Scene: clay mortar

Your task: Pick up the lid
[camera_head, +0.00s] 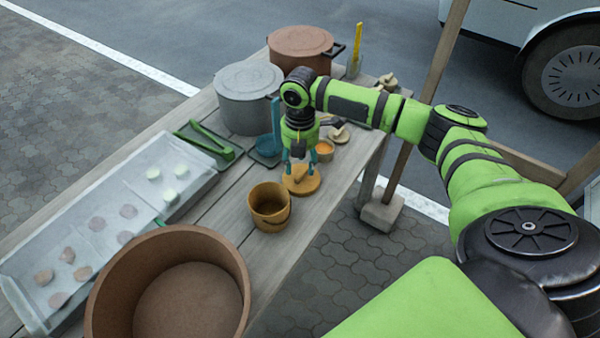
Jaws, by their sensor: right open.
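A small round yellow-orange lid (309,186) lies flat on the wooden table, near its right edge. It appears to have a raised knob in its middle. My right gripper (300,168) points down right over the lid. Its two blue fingers are apart on either side of the knob area, with nothing clearly held. I cannot tell whether the fingertips touch the lid. The gripper hides the back of the lid. My left gripper is not in view.
An orange-yellow pot (270,215) stands close in front of the lid. A large brown bowl (232,258) is nearer. A grey pot (249,101) and a brown lidded pot (301,45) stand behind. A tray (150,165) of small discs lies left. Small bowl (324,151) is behind the lid.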

